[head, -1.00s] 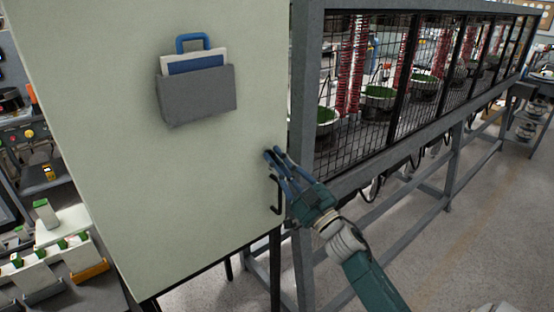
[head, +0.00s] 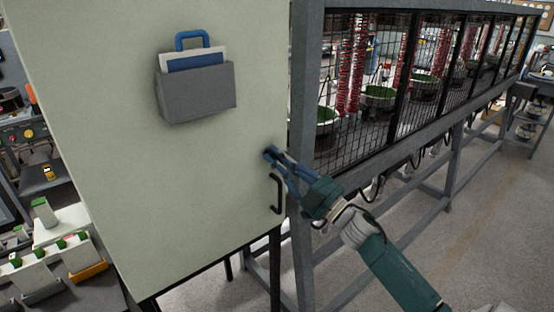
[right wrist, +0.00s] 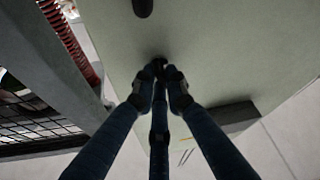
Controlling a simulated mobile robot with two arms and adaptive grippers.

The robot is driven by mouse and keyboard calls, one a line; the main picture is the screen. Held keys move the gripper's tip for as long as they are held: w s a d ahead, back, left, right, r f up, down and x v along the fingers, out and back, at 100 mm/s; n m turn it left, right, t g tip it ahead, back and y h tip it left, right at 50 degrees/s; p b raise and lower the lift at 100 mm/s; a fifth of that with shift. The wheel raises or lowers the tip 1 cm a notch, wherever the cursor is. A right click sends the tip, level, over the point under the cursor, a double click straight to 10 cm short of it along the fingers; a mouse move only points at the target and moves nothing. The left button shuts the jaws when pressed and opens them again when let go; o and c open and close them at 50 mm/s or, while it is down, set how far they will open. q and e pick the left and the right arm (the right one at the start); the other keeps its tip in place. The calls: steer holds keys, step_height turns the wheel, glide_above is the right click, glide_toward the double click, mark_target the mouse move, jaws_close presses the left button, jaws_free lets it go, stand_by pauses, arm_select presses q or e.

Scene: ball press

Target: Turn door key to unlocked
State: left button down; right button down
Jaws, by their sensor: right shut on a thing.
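The pale green door (head: 200,190) of the cabinet fills the left half of the head view. My right gripper (head: 270,154) is at the door's right edge, a little above the black door handle (head: 278,195). In the right wrist view the fingertips of my right gripper (right wrist: 161,75) are closed together at the door face (right wrist: 230,60). They hold a small dark thing there, likely the door key, mostly hidden between the fingers. I cannot tell which way the key is turned. My left gripper is not in view.
A grey pocket (head: 197,95) with papers and a blue handle is fixed on the door. A steel frame with mesh panels (head: 350,145) runs to the right of the door. White boxes (head: 75,255) stand on a bench at the lower left.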

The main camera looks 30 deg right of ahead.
steer(key=n+g+y+p, duration=0.1)
steer(key=n, duration=0.4)
steer(key=n+g+p, duration=0.1)
steer(key=n+g, duration=0.1)
steer(key=n, duration=0.3)
steer(key=n+g+y+p, duration=0.1)
steer(key=n+g, duration=0.1)
steer(key=n, duration=0.2)
steer(key=shift+a+r+n+y, duration=0.1)
steer(key=shift+r+n+y, duration=0.2)
steer(key=shift+n, duration=0.1)
steer(key=shift+f, duration=0.1)
steer(key=c, duration=2)
jaws_free()
steer(key=shift+c, duration=0.2)
